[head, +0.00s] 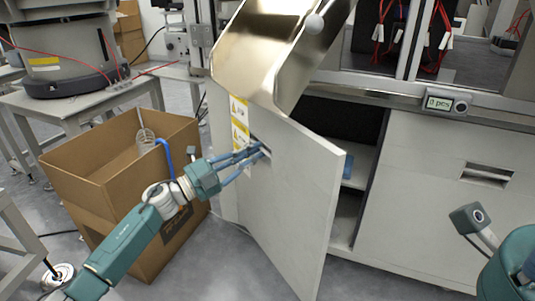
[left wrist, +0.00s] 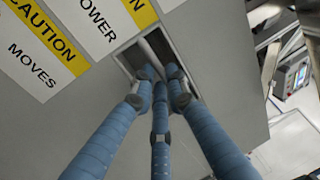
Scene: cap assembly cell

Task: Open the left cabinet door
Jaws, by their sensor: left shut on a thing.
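The left cabinet door (head: 285,205) is a light grey panel that stands partly open, swung out from the cabinet. Its recessed handle (left wrist: 150,45) shows in the left wrist view, beside yellow and white caution labels. My left gripper (head: 262,150) is shut on the handle, with its blue fingers reaching into the recess; the fingertips also show in the left wrist view (left wrist: 160,88). The dark cabinet inside with shelves (head: 355,168) shows behind the door's free edge. My right arm shows at the lower right of the head view, but its gripper is not seen.
A cardboard box (head: 85,195) stands on the floor left of the door, close to my left arm. A metal chute (head: 255,60) hangs above the door. The right cabinet door (head: 440,190) is closed. Grey floor is free in front of the open door.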

